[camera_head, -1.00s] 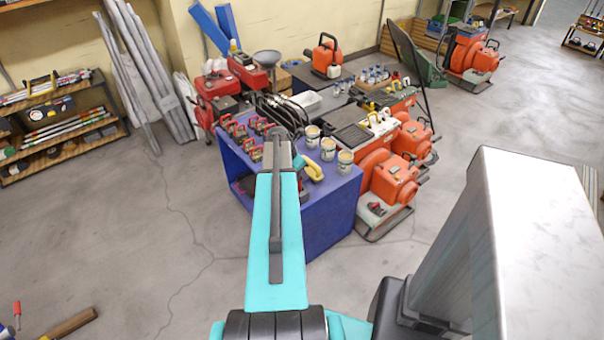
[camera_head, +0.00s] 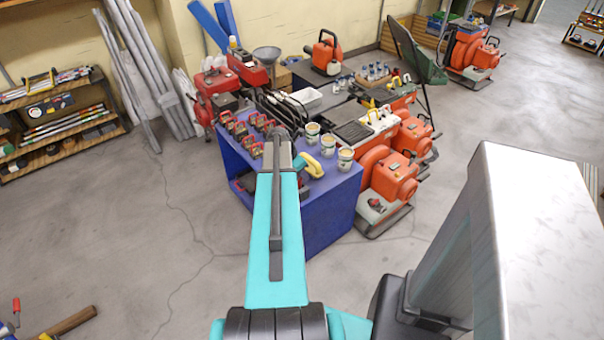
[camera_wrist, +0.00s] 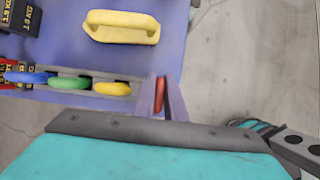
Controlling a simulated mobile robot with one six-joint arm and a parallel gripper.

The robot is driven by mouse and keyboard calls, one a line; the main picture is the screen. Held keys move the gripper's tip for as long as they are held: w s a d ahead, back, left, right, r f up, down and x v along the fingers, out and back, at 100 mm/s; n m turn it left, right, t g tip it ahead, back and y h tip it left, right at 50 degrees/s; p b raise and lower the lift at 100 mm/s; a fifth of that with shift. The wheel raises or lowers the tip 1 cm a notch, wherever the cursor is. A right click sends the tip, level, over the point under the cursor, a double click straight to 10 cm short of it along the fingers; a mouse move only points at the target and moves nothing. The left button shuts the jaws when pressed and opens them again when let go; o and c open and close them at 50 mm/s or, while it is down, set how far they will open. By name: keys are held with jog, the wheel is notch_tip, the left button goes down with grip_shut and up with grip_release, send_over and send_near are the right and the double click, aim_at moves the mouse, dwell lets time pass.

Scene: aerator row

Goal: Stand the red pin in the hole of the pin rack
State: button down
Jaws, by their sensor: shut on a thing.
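The red pin (camera_wrist: 160,95) shows as a narrow red piece between the fingers of my gripper (camera_wrist: 166,98) in the wrist view. My gripper is shut on it, beside the edge of a blue table (camera_wrist: 203,15). A grey strip (camera_wrist: 112,76) along the table edge carries green and yellow rounded pieces, left of my gripper. I cannot tell whether this strip is the pin rack, and no empty hole is clear. The pin's lower end is hidden. In the head view my arm reaches over the blue table and hides the gripper and pin.
A yellow handle-shaped thing (camera_wrist: 123,27) lies on the tabletop near my gripper. Dark weights (camera_wrist: 20,15) stand at the left. In the head view, several cans (camera_head: 328,146) and orange machines (camera_head: 390,180) stand right of my arm. Open floor (camera_head: 120,230) lies left.

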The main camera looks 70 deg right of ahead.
jog(key=c, duration=1.7)
grip_release()
jog(key=shift+r, duration=0.1)
jog(key=b+v, duration=0.1)
jog(key=v, duration=1.2)
jog(key=shift+a+r, duration=0.15)
jog(key=shift+r, duration=0.15)
jog(key=shift+w, duration=0.1)
